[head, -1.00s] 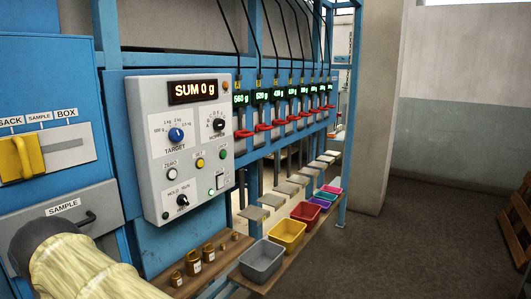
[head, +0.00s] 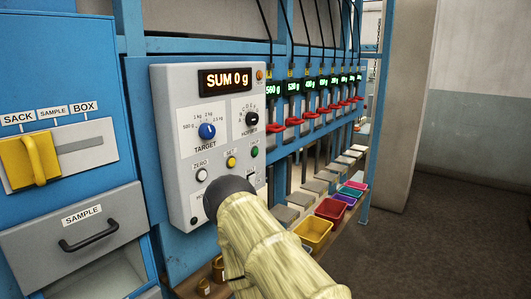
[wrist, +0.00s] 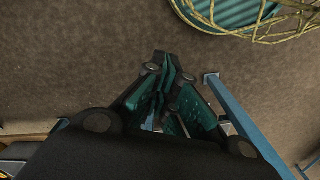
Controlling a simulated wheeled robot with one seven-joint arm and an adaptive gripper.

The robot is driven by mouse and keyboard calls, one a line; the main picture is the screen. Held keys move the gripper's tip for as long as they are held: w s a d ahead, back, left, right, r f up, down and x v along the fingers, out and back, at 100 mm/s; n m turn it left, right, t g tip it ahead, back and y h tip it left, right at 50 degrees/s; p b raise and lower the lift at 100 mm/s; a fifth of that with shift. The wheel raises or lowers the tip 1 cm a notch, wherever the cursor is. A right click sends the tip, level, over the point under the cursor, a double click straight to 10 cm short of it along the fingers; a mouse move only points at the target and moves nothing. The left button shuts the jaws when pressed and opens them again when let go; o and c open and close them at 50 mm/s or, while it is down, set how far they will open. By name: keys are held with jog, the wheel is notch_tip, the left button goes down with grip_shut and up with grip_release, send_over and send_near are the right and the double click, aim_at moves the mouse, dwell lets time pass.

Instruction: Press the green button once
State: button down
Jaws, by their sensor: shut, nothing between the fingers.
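The green button (head: 254,152) is a small round knob on the right side of the grey control panel (head: 180,100). It stands right of the yellow button (head: 231,162), and both are in clear view. My sleeved arm reaches up from the bottom, and its dark end covers the panel's lower part in the head view. My gripper is not distinguishable there. In the wrist view my gripper (wrist: 165,68) is shut and empty, with teal pads, above brown floor. The green button does not show in the wrist view, so its distance from the fingertips cannot be told.
The panel display (head: 225,81) reads SUM 0 g. A selector with a yellow handle (head: 34,158) and a grey SAMPLE drawer (head: 75,229) are at left. Hanging scales with red hooks (head: 294,122) and coloured bins (head: 313,233) line the right. Floor at far right is clear.

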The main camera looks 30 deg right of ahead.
jog(key=w+d+r+n+t, duration=0.2)
jog(key=w+r+t, duration=0.1)
jog(key=w, duration=0.7)
jog(key=w+d+r+n+t, duration=0.1)
jog(key=w+d+r+t, duration=0.15)
jog(key=w, duration=0.75)
jog(key=w+d+r+n+t+p, duration=0.1)
jog(key=w+d+r+n+t, duration=0.15)
jog(key=w+r, duration=0.5)
jog(key=w+d+r+n+t, duration=0.1)
jog(key=w+d+r+t, duration=0.25)
jog(key=w+r, duration=0.4)
jog(key=w+d+r+n+t+h, duration=0.1)
jog(key=w+d+r+t+h, duration=0.1)
jog(key=d+r, duration=0.5)
jog(key=w+d+r+n+t+h, duration=0.2)
jog(key=w+d+r+t, duration=0.3)
jog(key=r, duration=1.2)
jog(key=w+d+r+n+t+h+p, duration=0.1)
jog(key=w+d+r+t+h, duration=0.2)
jog(key=d+r, duration=0.6)
notch_tip(320, 180, up, 4)
jog(key=shift+w+f+n, duration=0.1)
jog(key=shift+w+n, duration=0.25)
jog(key=shift+w, duration=0.8)
jog(key=shift+t, duration=0.25)
